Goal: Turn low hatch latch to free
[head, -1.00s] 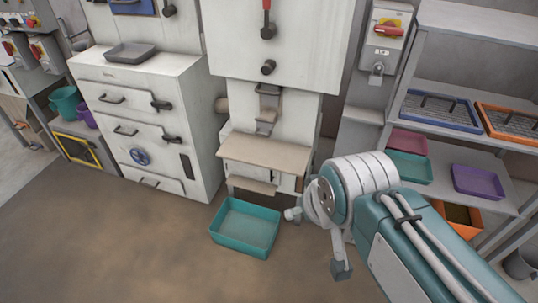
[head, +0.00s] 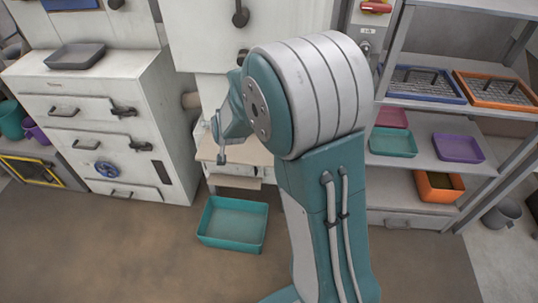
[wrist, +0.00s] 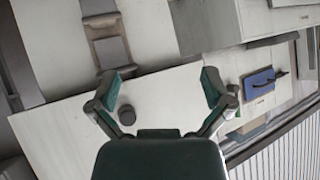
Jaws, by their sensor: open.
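In the head view, the white cabinet on the left (head: 100,125) has an upper dark latch (head: 123,112) and a lower dark latch (head: 130,145) on its hatches. I cannot tell which latch is the low hatch latch. A dark round knob (wrist: 127,115) is on the pale front panel (wrist: 165,100) in the wrist view, beside the left finger; I cannot tell if they touch. My gripper (wrist: 168,76) is open and empty, facing this panel. In the head view my arm hides most of the panel, and my fingers are not clear.
A teal bin (head: 233,225) stands on the floor below the middle machine. A grey tray (head: 75,57) lies on the left cabinet. A rack (head: 405,178) with coloured trays stands at right. The front floor is clear at left.

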